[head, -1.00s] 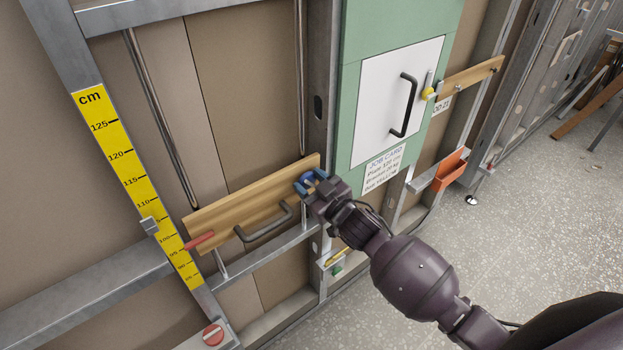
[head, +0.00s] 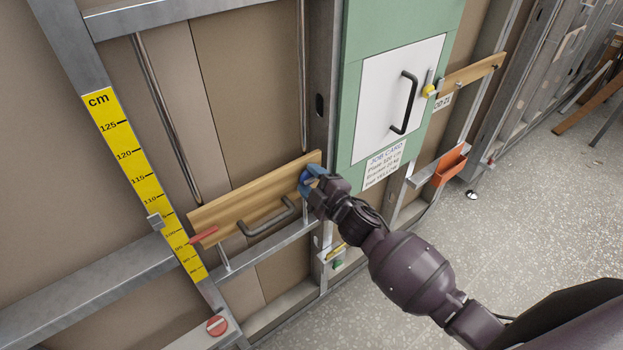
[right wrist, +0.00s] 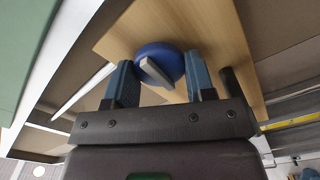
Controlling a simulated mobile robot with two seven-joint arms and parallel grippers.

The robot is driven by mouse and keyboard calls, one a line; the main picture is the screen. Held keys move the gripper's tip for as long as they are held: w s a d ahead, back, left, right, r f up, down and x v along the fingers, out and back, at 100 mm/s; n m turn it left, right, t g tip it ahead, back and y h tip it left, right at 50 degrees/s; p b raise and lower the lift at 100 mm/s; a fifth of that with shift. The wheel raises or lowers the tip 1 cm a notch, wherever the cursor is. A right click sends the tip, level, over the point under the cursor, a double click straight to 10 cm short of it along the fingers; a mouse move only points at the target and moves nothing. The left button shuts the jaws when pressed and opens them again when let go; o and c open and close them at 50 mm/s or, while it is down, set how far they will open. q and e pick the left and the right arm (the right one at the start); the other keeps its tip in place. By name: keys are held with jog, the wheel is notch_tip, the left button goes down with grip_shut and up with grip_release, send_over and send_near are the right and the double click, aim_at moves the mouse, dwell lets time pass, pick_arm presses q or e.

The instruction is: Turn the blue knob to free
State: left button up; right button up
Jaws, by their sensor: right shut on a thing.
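The blue knob (right wrist: 152,52) is a round disc with a pale grey bar across it, on the wooden board (head: 232,203). In the right wrist view it sits between my two blue-grey fingers, and the grey bar lies diagonally. My right gripper (head: 308,181) is at the right end of the board, shut on the knob; it also shows in the right wrist view (right wrist: 160,85). In the head view, the fingers and wrist mostly hide the knob. No "free" marking is readable. My left gripper is not in view.
The board carries a dark bar handle (head: 266,221) and a red pointer (head: 203,235) beside the yellow cm scale (head: 140,170). A green panel with a white door (head: 397,100) and a job card (head: 383,164) stands right of the board. Speckled floor (head: 500,240) is open at right.

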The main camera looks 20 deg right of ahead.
jog(key=shift+r+n, duration=0.15)
jog(key=shift+n, duration=0.35)
jog(key=o, duration=0.9)
jog(key=shift+s+d+f, duration=0.15)
jog(key=shift+s+f, duration=0.05)
jog(key=shift+s, duration=0.3)
jog(key=v, duration=0.9)
jog(key=shift+s+d+r, duration=0.1)
jog(key=shift+s+r, duration=0.05)
jog(key=shift+s, duration=0.15)
